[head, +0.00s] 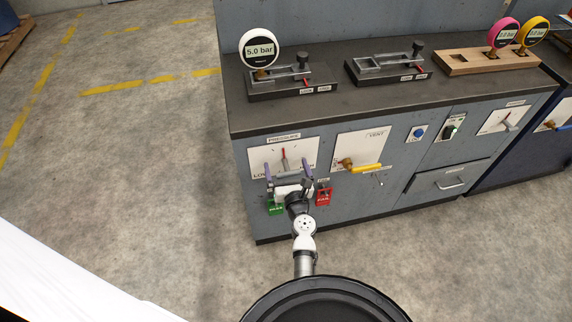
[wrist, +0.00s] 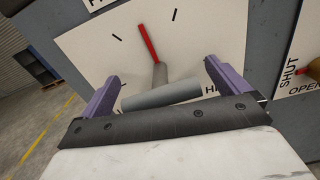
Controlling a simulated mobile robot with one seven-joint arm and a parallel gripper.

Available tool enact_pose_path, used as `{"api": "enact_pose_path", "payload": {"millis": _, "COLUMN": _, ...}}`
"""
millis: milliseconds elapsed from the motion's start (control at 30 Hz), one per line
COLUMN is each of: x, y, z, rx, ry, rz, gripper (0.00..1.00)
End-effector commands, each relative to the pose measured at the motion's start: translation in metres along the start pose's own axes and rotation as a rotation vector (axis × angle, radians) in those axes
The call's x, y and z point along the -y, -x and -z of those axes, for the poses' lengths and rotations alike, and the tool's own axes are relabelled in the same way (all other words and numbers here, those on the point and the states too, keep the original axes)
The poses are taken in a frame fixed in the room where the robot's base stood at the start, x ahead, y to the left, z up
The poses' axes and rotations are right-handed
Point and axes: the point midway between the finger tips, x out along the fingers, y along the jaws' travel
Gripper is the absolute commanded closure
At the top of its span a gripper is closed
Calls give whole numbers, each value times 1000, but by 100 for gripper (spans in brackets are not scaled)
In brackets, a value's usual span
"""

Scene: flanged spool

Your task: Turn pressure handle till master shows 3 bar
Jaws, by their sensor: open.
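The pressure handle is a grey lever (head: 285,163) with a red pointer (wrist: 147,43), on a white panel marked PRESSURE, LOW and HIGH (head: 263,157). The pointer leans slightly left of straight up in the wrist view. My gripper (head: 287,171) is in front of the panel, its two purple fingers spread. In the wrist view the grey bar (wrist: 165,93) lies between the open fingers, with gaps at its ends; whether it touches them I cannot tell. A white-faced gauge (head: 260,50) on the left stand reads 5.0 bar; I take it as the master.
A vent panel with a yellow lever (head: 366,168) is just right of the pressure panel. Pink (head: 503,33) and yellow (head: 533,31) gauges stand on a wooden block. An empty stand (head: 388,67) is mid-bench.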

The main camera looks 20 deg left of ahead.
Motion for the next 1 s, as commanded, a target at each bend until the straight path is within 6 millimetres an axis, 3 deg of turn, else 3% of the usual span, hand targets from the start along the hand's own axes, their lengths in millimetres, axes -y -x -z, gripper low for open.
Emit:
{"api": "enact_pose_path", "payload": {"millis": 167, "x": 0, "y": 0, "z": 0, "rx": 0, "ry": 0, "rz": 0, "gripper": 0}}
{"api": "enact_pose_path", "payload": {"millis": 467, "x": 0, "y": 0, "z": 0, "rx": 0, "ry": 0, "rz": 0, "gripper": 38}}
{"api": "enact_pose_path", "payload": {"millis": 767, "x": 0, "y": 0, "z": 1, "rx": 0, "ry": 40, "rz": 0, "gripper": 38}}
{"api": "enact_pose_path", "payload": {"millis": 1000, "x": 0, "y": 0, "z": 1, "rx": 1, "ry": 177, "rz": 0, "gripper": 38}}
